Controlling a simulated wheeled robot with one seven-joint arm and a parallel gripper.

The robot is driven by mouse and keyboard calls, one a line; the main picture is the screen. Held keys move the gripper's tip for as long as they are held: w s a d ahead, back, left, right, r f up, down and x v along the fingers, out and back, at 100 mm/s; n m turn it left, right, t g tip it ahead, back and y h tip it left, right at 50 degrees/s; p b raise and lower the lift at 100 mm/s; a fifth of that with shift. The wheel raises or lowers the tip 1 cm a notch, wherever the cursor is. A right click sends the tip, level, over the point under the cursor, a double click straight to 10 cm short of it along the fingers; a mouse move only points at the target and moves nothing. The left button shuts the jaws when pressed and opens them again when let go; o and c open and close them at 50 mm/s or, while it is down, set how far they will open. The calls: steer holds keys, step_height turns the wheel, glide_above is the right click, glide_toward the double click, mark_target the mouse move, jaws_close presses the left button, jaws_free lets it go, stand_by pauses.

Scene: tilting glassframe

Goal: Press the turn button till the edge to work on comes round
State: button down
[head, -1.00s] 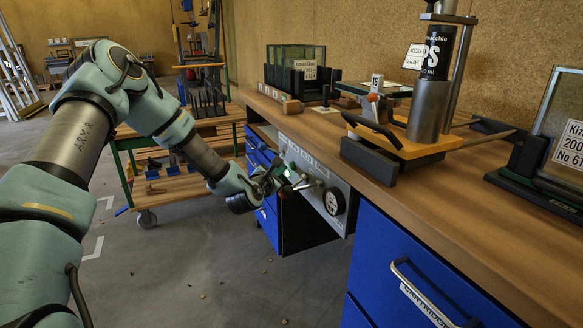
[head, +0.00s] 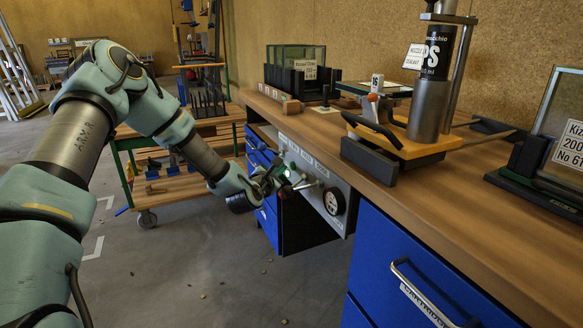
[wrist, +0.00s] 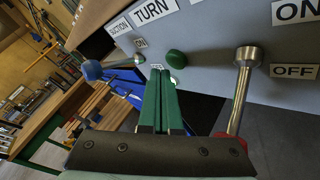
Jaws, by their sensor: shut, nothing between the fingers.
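The green turn button (wrist: 177,58) sits on the grey control panel (wrist: 225,40), below the TURN label (wrist: 155,10) in the wrist view. My gripper (wrist: 165,75) is shut and empty. Its green fingertips point at the panel and end close to the button, slightly below and left of it in the picture. I cannot tell whether they touch it. In the head view my gripper (head: 284,180) is at the panel (head: 305,160) under the bench front, and the button is not clear there.
A lever with a blue ball (wrist: 92,70) is left of my fingers. A lever with a red knob (wrist: 232,143) is close on the right. A round dial (head: 334,201) is on the panel. Blue drawers (head: 400,270) stand below the wooden bench (head: 440,215).

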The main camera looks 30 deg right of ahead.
steer(key=shift+d, duration=0.15)
steer(key=shift+d, duration=0.3)
steer(key=shift+s+d, duration=0.1)
steer(key=shift+d, duration=0.3)
stand_by(1.1)
steer(key=shift+a, duration=0.15)
steer(key=shift+a+b, duration=0.3)
steer(key=shift+a, duration=0.35)
steer(key=shift+w+a, duration=0.2)
steer(key=shift+a, duration=1.05)
steer(key=shift+w+a, duration=0.15)
steer(key=shift+a, duration=1.1)
